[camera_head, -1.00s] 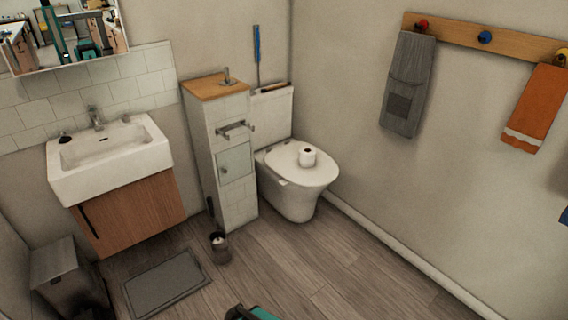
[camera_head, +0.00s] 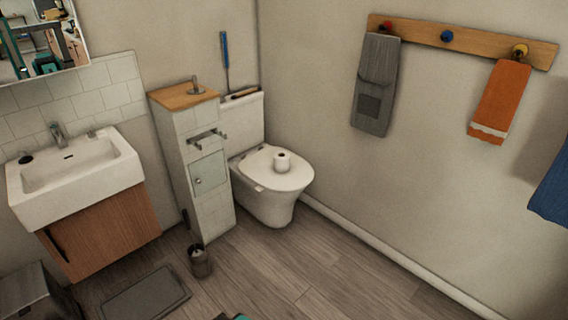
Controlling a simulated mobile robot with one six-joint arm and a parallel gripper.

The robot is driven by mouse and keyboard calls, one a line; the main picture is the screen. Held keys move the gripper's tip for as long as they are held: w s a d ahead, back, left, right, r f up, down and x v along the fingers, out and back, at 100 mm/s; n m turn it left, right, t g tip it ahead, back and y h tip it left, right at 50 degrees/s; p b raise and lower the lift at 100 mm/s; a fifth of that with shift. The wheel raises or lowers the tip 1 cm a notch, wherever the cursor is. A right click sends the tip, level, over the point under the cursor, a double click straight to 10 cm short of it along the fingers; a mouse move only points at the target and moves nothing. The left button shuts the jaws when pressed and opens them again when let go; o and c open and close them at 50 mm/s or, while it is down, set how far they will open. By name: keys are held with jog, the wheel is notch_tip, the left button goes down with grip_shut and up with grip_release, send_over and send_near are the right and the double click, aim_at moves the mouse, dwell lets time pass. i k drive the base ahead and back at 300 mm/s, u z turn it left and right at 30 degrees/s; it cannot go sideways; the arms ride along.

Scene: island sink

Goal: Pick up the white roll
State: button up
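My gripper is not clearly in view; only a small teal and dark piece of my own body shows at the bottom edge.
A narrow tiled cabinet (camera_head: 208,185) with a wooden top stands left of the toilet. A small dark bin (camera_head: 200,262) and a grey mat (camera_head: 146,294) lie before it. The sink (camera_head: 75,172) is at left. Towels hang from a wall rack (camera_head: 490,45). Floor (camera_head: 300,262) before the toilet is clear.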

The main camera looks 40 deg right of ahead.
aim_at(282, 159)
jog(key=z, duration=0.3)
jog(key=i, duration=0.95)
jog(key=u, duration=0.35)
